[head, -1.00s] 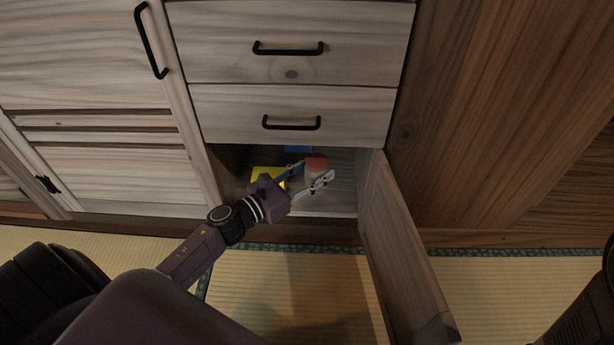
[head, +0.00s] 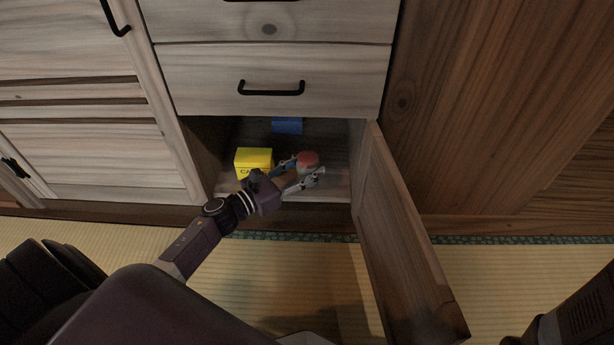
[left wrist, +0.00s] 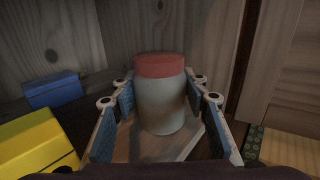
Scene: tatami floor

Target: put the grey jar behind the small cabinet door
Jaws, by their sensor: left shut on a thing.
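The grey jar (head: 305,170) with a red lid stands upright in the low compartment, near its front edge. It also shows in the left wrist view (left wrist: 164,104). My left gripper (head: 303,172) reaches in through the opening and is shut on the jar, one finger on each side. I cannot tell whether the jar's base touches the compartment floor. The small cabinet door (head: 405,235) is swung wide open on the right of the compartment. My right gripper is not in view.
A yellow box (head: 253,159) stands left of the jar in the compartment. A blue box (head: 287,126) lies further back. A closed drawer (head: 275,80) is just above. Tatami floor (head: 285,270) in front is bare.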

